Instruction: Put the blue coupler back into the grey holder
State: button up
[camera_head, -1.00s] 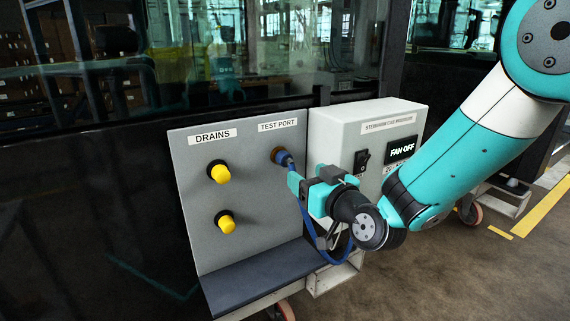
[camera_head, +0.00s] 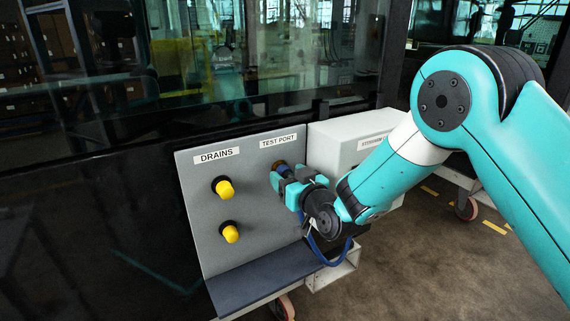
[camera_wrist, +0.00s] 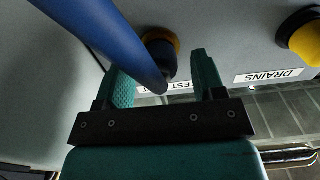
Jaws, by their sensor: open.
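The brass-and-dark test port (camera_head: 281,164) is on the grey panel under the TEST PORT label. It also shows in the wrist view (camera_wrist: 160,42). My gripper (camera_head: 279,175) is at this port, with its two teal fingers (camera_wrist: 163,78) apart. In the wrist view a thick blue tubular length (camera_wrist: 105,38) runs from upper left to between the fingers, its lower end near the port. I cannot tell coupler from hose there, nor whether a finger touches it. In the head view my gripper mostly hides the coupler; a blue hose (camera_head: 325,257) loops below. I cannot make out the grey holder.
Two yellow drain caps (camera_head: 224,188) stick out left of the port under the DRAINS label. A white control box (camera_head: 338,150) stands close on the right, partly behind my arm. A dark ledge (camera_head: 262,277) lies below the panel.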

jog(key=shift+w+a, duration=0.35)
jog(key=shift+w, duration=0.1)
jog(key=shift+f+b, duration=0.1)
jog(key=shift+b, duration=0.5)
dwell(0.9)
grip_shut()
jog(key=b+v, duration=0.4)
jog(key=v, duration=0.2)
dwell(1.2)
jog(key=shift+d, duration=0.1)
